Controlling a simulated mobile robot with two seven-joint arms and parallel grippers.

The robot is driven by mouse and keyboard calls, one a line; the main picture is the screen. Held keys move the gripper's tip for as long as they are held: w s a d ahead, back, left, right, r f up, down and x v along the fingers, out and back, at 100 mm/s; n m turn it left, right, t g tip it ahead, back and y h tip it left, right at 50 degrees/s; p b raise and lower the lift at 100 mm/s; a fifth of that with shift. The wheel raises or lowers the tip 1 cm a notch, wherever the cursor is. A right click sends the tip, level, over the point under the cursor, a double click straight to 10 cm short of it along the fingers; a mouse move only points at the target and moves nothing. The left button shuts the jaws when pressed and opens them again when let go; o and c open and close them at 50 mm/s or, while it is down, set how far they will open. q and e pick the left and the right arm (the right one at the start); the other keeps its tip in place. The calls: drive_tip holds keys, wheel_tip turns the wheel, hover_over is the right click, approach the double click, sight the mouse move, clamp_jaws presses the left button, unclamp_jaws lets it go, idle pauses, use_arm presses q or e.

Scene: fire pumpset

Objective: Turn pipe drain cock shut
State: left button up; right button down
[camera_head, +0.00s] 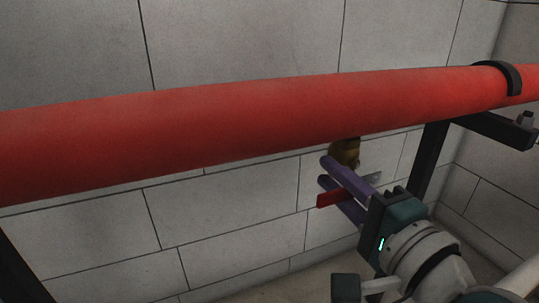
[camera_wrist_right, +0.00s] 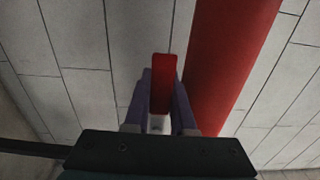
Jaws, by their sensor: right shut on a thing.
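The drain cock has a brass body (camera_head: 345,152) directly under the red pipe (camera_head: 260,115). Its lever has a red grip (camera_head: 333,198) and a bare metal end (camera_head: 374,178), and lies sideways, roughly along the pipe in the head view. My right gripper (camera_head: 324,172) reaches in from the lower right, its two purple fingers shut on the lever, one above and one below it. In the right wrist view, the red grip (camera_wrist_right: 163,85) stands between the fingers and sticks out past them. The fingers hide part of the lever. My left gripper is out of view.
A dark bracket (camera_head: 497,130) with a clamp (camera_head: 510,77) holds the pipe at the right, with a dark post (camera_head: 430,160) beneath it. A block wall (camera_head: 230,45) stands behind the pipe. The space left of the cock, below the pipe, is clear.

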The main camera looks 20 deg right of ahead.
drive_tip(key=shift+r, duration=0.1)
drive_tip(key=c, duration=0.7)
unclamp_jaws()
drive_tip(key=shift+c, duration=0.2)
drive_tip(key=shift+s, duration=0.1)
drive_tip(key=s+p, duration=0.1)
drive_tip(key=s, duration=0.8)
drive_tip(key=shift+s+d, duration=0.35)
drive_tip(key=shift+d, duration=0.05)
